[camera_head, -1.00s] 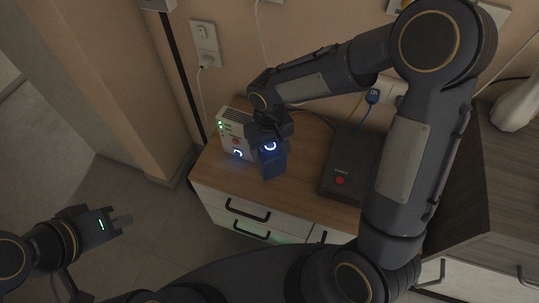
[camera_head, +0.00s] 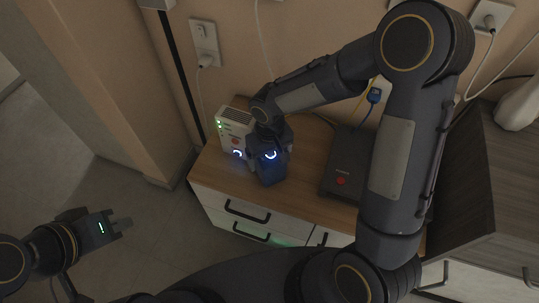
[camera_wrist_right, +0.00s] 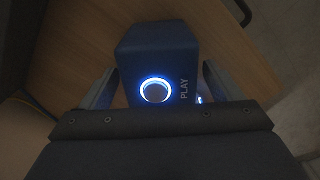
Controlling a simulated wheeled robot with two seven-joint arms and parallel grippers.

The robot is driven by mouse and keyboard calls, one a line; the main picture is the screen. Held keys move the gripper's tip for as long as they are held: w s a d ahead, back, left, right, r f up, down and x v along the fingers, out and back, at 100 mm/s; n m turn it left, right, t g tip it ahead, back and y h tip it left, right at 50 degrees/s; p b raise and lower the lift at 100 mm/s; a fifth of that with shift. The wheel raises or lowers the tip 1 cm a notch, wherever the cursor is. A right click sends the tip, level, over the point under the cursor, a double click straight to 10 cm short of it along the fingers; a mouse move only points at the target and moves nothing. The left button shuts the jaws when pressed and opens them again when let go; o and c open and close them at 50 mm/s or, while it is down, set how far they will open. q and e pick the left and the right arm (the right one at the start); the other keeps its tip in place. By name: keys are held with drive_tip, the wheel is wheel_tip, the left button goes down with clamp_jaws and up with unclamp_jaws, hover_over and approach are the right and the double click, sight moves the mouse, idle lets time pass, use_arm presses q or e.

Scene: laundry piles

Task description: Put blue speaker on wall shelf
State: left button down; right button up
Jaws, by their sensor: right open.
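The blue speaker (camera_head: 269,170) stands on the wooden top of a small cabinet in the head view, a lit blue ring on it. In the right wrist view the speaker (camera_wrist_right: 160,62) shows its glowing round button and the word PLAY. My right gripper (camera_head: 268,150) is right at the speaker from above. Its open fingers (camera_wrist_right: 158,90) stand on either side of the speaker, with small gaps visible. My left gripper (camera_head: 122,226) is far from it at lower left, over the floor; its jaw state is unclear. No wall shelf can be made out.
A white router-like box (camera_head: 233,130) stands close beside the speaker on the left. A dark flat box (camera_head: 345,165) lies on the cabinet top (camera_head: 308,188) to the right. Cables and wall sockets (camera_head: 204,42) are behind. A darker wooden cabinet (camera_head: 490,170) is at right.

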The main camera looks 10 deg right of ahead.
drive_tip(key=shift+r+p, duration=0.3)
drive_tip(key=shift+r, duration=0.25)
wheel_tip(320, 180, up, 11)
drive_tip(key=p, duration=0.2)
drive_tip(key=shift+r, duration=0.2)
